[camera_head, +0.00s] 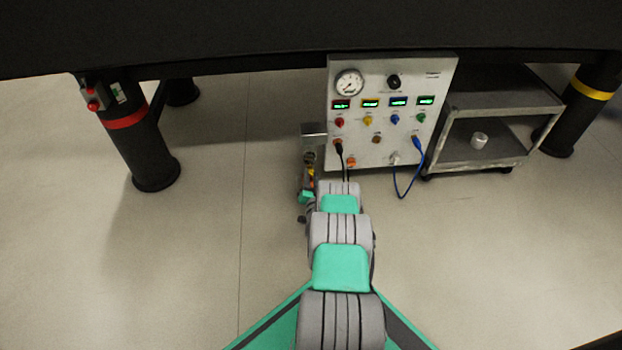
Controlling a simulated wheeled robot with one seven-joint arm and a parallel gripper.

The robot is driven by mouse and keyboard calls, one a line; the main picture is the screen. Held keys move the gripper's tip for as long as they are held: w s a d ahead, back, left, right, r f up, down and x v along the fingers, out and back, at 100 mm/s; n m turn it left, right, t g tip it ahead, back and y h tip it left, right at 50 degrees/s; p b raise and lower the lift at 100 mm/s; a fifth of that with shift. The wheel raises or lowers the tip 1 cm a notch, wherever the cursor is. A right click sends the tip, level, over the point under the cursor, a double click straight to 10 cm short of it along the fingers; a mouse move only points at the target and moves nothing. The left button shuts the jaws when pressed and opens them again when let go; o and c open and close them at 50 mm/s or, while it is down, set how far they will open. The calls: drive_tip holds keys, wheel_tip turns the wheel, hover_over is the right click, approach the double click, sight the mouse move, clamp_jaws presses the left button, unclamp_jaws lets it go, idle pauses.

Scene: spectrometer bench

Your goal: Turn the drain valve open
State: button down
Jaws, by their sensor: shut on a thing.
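My gripper (309,162) is low beside the left edge of a white control panel (365,105), at the end of my outstretched arm. It is small in view and partly hidden by my own wrist. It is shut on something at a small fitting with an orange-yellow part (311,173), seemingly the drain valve. The valve's handle and its angle cannot be made out. A grey box-like piece (313,128) shows just above the gripper.
The panel carries a round gauge (349,83), coloured knobs, small displays and a blue cable (407,185). A metal cart (500,105) with a white cup (479,140) stands right. Black table legs (143,155) flank the area under the dark tabletop (250,35). Floor left is clear.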

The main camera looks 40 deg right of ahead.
drive_tip(key=shift+m, duration=0.5)
drive_tip(key=c, duration=1.2)
unclamp_jaws()
